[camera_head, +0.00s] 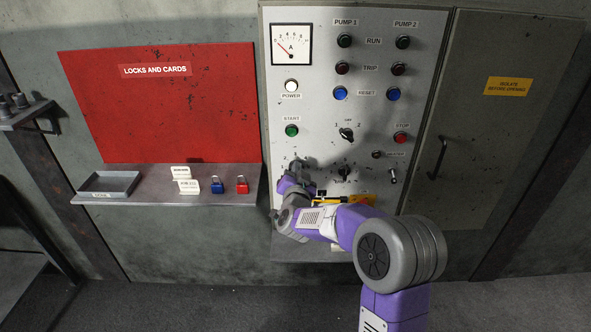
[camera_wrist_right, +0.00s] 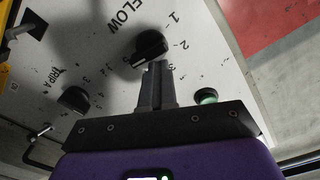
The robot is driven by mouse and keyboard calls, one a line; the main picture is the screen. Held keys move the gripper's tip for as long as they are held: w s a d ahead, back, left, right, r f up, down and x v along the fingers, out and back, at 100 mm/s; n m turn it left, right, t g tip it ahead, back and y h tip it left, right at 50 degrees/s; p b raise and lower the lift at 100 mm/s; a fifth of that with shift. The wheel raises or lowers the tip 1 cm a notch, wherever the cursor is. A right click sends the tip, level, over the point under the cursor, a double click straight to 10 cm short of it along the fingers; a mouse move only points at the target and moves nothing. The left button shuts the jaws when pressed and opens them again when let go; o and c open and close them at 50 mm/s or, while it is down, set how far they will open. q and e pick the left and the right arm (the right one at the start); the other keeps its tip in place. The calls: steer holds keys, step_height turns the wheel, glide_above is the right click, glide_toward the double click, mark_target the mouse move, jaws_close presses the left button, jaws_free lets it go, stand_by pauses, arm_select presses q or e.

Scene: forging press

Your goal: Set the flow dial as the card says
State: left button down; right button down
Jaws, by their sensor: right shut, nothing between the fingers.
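In the head view my right gripper (camera_head: 297,167) is at the panel's lower left and hides the flow dial. White cards stand on the shelf, one at the back (camera_head: 181,172) and one in front (camera_head: 188,186); their small text is not readable. My left gripper is out of view.
A second black dial (camera_wrist_right: 73,98), marked TRIP A, and a green button (camera_wrist_right: 207,96) flank the fingers. The shelf (camera_head: 140,197) also holds a grey tray, a blue padlock (camera_head: 217,186) and a red padlock (camera_head: 242,186). A cabinet door handle (camera_head: 437,158) juts out at right.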

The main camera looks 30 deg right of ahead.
steer(key=shift+a, duration=0.4)
steer(key=b+v, duration=0.1)
steer(key=v, duration=0.7)
steer(key=shift+r, duration=0.35)
steer(key=shift+w+a, duration=0.1)
